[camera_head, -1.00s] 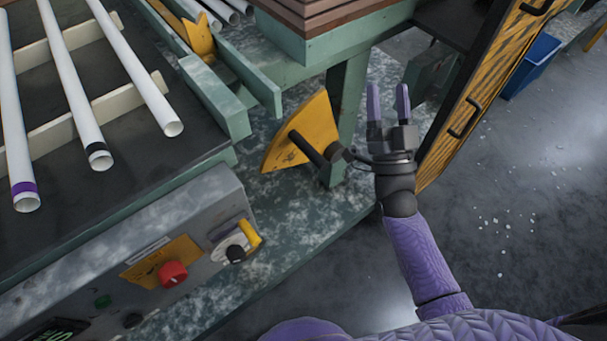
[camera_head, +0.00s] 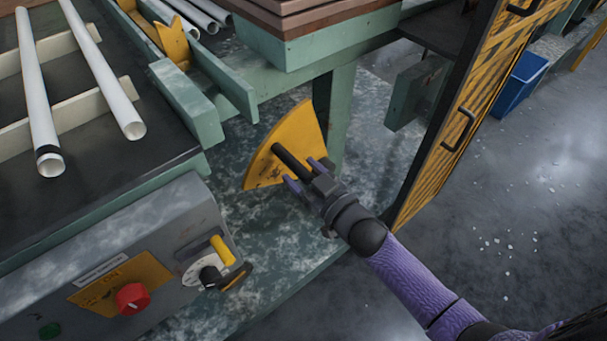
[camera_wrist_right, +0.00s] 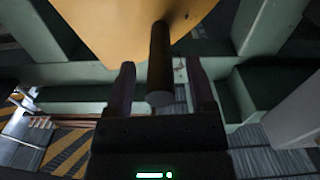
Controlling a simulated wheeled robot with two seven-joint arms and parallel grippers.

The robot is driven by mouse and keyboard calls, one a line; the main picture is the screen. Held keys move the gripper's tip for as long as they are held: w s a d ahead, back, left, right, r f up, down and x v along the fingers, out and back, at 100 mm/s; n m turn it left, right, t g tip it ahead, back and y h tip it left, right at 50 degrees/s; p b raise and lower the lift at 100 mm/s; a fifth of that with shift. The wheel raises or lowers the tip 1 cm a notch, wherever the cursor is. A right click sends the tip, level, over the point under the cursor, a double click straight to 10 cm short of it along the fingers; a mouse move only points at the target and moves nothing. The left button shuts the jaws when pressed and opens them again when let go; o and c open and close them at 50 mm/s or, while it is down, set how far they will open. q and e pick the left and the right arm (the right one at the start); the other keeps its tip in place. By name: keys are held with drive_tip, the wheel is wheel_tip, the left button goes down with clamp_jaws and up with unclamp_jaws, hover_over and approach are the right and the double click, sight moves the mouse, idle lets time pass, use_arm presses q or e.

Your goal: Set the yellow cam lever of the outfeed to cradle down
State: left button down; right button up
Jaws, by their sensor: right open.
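The yellow cam lever shows as a yellow fan-shaped plate (camera_head: 283,140) with a black rod handle (camera_head: 290,159), beside a green leg below the outfeed. My right gripper (camera_head: 303,173) is at the free end of the rod, fingers pointing up-left toward the plate. In the right wrist view the rod (camera_wrist_right: 160,60) comes from the yellow plate (camera_wrist_right: 120,25) and its round end lies between the two open fingers (camera_wrist_right: 162,82), with a gap on both sides. The fingers are not closed on it. My left gripper is out of view.
A grey control box with a red knob (camera_head: 132,298) and a small yellow-handled switch (camera_head: 222,250) stands at lower left. White tubes (camera_head: 102,70) lie on the dark table. A yellow-black striped door (camera_head: 440,150) stands right of my arm, and a blue bin (camera_head: 522,84) beyond.

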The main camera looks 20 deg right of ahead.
drive_tip(key=shift+c, duration=0.2)
clamp_jaws()
idle(0.4)
idle(0.8)
